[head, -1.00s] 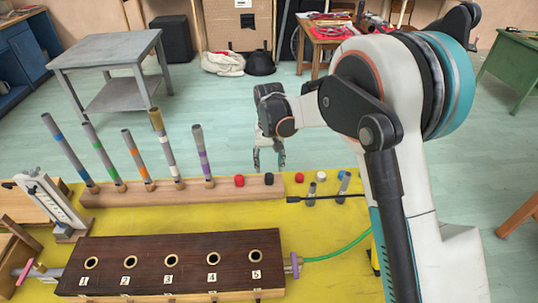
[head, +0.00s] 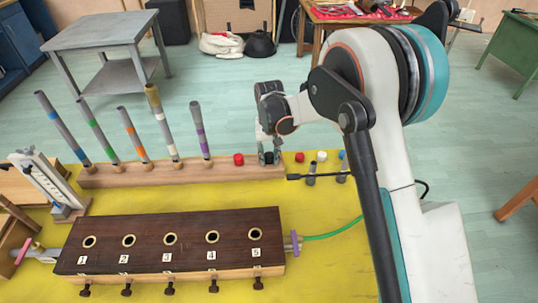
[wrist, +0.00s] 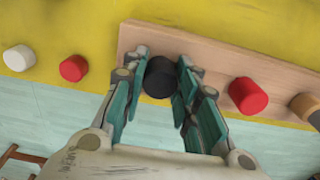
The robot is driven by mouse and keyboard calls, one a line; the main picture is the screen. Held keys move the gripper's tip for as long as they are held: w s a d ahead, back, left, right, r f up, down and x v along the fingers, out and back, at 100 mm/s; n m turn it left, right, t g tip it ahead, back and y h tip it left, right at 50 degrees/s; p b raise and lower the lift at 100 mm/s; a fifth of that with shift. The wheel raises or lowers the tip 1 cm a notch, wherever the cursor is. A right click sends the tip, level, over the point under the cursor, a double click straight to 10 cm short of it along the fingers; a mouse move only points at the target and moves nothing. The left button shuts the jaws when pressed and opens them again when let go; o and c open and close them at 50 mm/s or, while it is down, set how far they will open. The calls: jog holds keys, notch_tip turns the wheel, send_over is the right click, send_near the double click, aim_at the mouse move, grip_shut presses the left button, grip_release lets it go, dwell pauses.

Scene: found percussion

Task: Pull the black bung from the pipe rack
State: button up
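The long wooden pipe rack (head: 135,180) stands along the far edge of the yellow mat; its end also shows in the wrist view (wrist: 215,48). The black bung (wrist: 160,77) is at the rack's right end in the head view, where my fingers mostly hide it. My gripper (head: 269,160) points down over that end. In the wrist view my gripper (wrist: 160,75) has a teal finger close against each side of the bung, apparently touching it. The bung seems to be still seated on the rack.
A red bung (head: 238,159) sits on the rack just left of my gripper, then several banded pipes lean from it. Right of the rack, a red bung (head: 299,157) and white bung (head: 321,156) lie loose. The numbered dark box (head: 190,239) is in front.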

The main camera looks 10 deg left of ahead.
aim_at(269, 154)
jog(key=shift+c, duration=1.2)
jog(key=shift+r, duration=0.15)
jog(key=shift+r, duration=0.35)
jog(key=shift+r+p, duration=0.85)
jog(key=shift+r, duration=0.3)
jog(key=shift+r+p, duration=0.65)
jog(key=shift+r, duration=0.75)
